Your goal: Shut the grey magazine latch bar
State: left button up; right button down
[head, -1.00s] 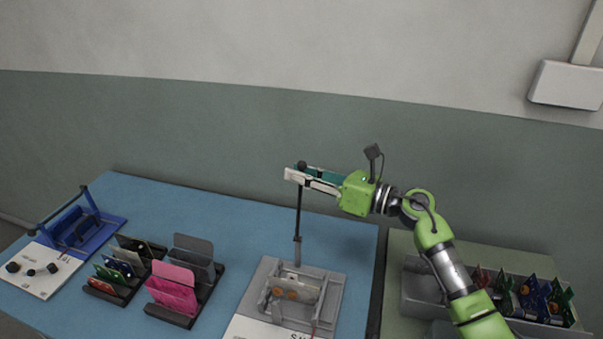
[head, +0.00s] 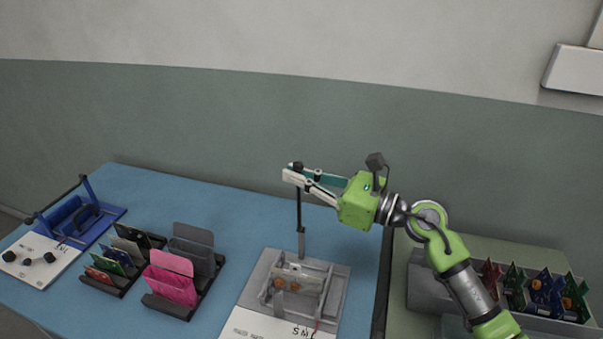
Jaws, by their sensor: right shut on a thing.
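The grey magazine (head: 262,274) stands on the blue table with its latch bar (head: 300,225) raised nearly upright at its back. The bar is a thin black rod with a dark knob at the top and a grey lower part. My right gripper (head: 296,174) reaches in from the right, with its pale fingers shut on the bar's top end. The fingers partly hide the knob. A board with copper-coloured round parts (head: 291,284) sits inside the magazine. My left gripper is not in view.
A blue magazine (head: 108,221) with its own raised bar stands at the far left. Dark racks with small boards (head: 128,258) and pink and grey plates (head: 172,281) stand left of the grey magazine. A grey bin of boards (head: 425,290) is at right.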

jog(key=shift+s+a+f+p, duration=0.15)
jog(key=shift+s+a, duration=0.05)
jog(key=shift+s, duration=0.65)
jog(key=shift+s+a+f+p, duration=0.1)
jog(key=shift+s+a+f, duration=0.1)
jog(key=shift+s, duration=0.7)
jog(key=shift+s+a+f+p, duration=0.15)
jog(key=shift+s, duration=0.7)
